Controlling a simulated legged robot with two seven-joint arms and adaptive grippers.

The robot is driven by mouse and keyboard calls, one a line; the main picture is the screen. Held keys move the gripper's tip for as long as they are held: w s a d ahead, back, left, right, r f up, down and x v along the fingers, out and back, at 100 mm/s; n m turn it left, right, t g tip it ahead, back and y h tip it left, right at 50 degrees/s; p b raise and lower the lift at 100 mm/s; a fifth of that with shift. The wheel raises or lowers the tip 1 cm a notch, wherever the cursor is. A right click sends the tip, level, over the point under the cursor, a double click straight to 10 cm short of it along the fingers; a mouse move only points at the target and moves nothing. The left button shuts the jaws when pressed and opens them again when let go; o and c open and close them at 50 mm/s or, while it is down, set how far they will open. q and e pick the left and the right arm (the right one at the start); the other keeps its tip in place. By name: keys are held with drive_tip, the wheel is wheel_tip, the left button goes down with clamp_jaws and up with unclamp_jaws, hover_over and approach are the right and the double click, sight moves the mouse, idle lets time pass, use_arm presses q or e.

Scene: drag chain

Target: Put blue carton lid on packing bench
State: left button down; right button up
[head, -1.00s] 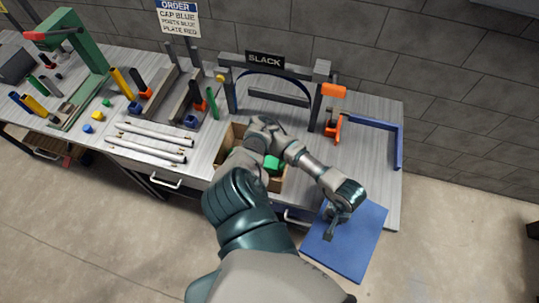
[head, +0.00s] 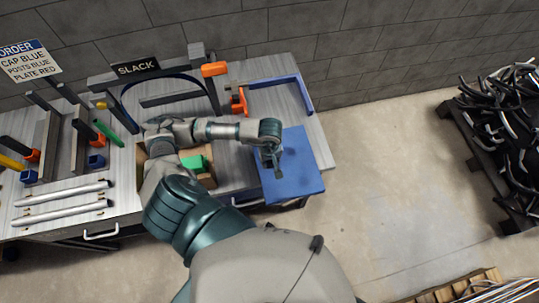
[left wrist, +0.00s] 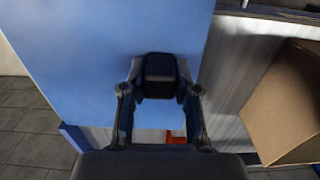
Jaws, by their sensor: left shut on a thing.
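The blue carton lid (head: 302,178) is a flat blue square at the right end of the packing bench (head: 319,146). It covers part of the bench top and sticks out past the front edge. I cannot tell whether it touches the top. My left gripper (head: 270,162) is shut on the lid near its left side. The left wrist view shows the lid (left wrist: 95,60) filling the left and middle, with the gripper (left wrist: 160,82) against it. An open brown carton (head: 207,180) with a green thing inside is partly hidden by my left arm. My right gripper is not in view.
A blue angled bar (head: 304,95) and an orange clamp (head: 239,102) lie behind the lid. The SLACK frame (head: 137,69) stands to the left. Open floor (head: 400,190) lies to the right, with a pallet of black hoses (head: 510,130) beyond.

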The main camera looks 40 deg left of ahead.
use_arm(q)
drive_tip(key=w, duration=0.1)
drive_tip(key=w+a, duration=0.1)
drive_tip(key=shift+w+a+f, duration=0.1)
drive_tip(key=shift+w+a, duration=0.05)
drive_tip(key=shift+w, duration=0.15)
drive_tip(key=shift+w+a+f, duration=0.1)
drive_tip(key=shift+w, duration=0.1)
drive_tip(key=shift+f, duration=0.3)
wheel_tip(320, 180, down, 2)
drive_tip(key=shift+f+p, duration=0.15)
drive_tip(key=shift+p, duration=0.4)
drive_tip(key=shift+a+f, duration=0.1)
drive_tip(key=shift+f, duration=0.2)
drive_tip(key=c, duration=0.9)
unclamp_jaws()
drive_tip(key=shift+o, duration=0.2)
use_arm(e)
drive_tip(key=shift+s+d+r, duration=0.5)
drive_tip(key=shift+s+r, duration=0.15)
use_arm(q)
drive_tip(key=shift+r, duration=0.1)
